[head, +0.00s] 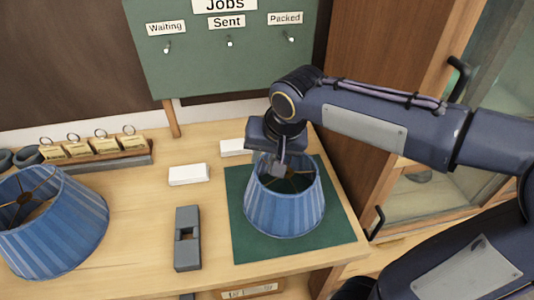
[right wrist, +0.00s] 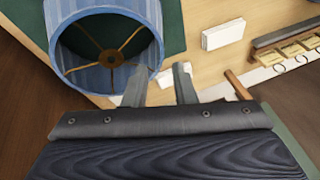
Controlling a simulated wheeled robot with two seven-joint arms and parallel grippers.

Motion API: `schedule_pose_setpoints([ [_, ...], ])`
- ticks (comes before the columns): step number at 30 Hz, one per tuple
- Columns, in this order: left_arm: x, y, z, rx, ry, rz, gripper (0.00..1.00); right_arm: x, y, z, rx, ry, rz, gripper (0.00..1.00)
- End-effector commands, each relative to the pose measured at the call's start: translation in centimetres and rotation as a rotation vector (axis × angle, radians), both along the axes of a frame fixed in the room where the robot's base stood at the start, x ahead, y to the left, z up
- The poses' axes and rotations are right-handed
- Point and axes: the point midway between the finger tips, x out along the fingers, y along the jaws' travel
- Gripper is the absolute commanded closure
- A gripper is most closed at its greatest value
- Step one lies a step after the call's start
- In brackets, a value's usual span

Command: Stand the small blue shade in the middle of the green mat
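The small blue shade (head: 284,212) stands upright on the green mat (head: 340,232), around its middle, with green showing on all sides. Its open top shows a wire spider inside. In the right wrist view the shade (right wrist: 151,20) is at the upper left. My right gripper (head: 272,168) is at the shade's back-left top rim. In the right wrist view its two fingers (right wrist: 160,82) are well apart, with the rim near the left finger. I cannot tell whether they touch the shade. My left gripper is not in view.
A larger blue shade (head: 55,232) stands at the left. A grey block with a slot (head: 187,252) lies left of the mat, and white boxes (head: 189,175) lie behind. A rack with tags (head: 100,155) is at the back left. A wooden cabinet (head: 375,90) borders the right.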

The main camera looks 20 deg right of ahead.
Motion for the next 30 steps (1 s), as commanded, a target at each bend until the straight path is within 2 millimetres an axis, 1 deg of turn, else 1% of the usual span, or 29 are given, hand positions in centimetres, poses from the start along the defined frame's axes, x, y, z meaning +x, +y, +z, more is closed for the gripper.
schedule_pose_setpoints([
  [2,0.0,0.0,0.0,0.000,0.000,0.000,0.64,-0.7,-0.4,0.3,0.005,-0.003,0.007,0.76],
  [4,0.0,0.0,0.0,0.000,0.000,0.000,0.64,-2.4,-1.2,0.1,0.019,-0.007,0.029,0.76],
  [5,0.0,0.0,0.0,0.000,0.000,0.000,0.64,-3.4,-1.6,-0.1,0.028,-0.010,0.044,0.76],
  [7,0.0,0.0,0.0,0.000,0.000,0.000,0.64,-6.3,-2.4,-0.9,0.051,-0.026,0.089,0.76],
  [9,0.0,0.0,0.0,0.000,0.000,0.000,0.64,-9.3,-2.8,-1.9,0.073,-0.053,0.139,0.76],
  [12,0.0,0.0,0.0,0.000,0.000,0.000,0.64,-12.8,-2.7,-3.4,0.094,-0.102,0.201,0.76],
  [15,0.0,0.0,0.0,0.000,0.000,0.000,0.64,-15.0,-2.2,-4.7,0.100,-0.147,0.247,0.76],
  [18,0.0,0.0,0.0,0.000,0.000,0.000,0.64,-16.1,-1.8,-5.4,0.101,-0.175,0.274,0.76],
  [20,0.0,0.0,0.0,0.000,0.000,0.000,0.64,-16.3,-1.7,-5.6,0.100,-0.182,0.282,0.76],
  [30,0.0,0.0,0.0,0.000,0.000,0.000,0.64,-16.3,-1.7,-5.6,0.099,-0.183,0.286,0.76],
])
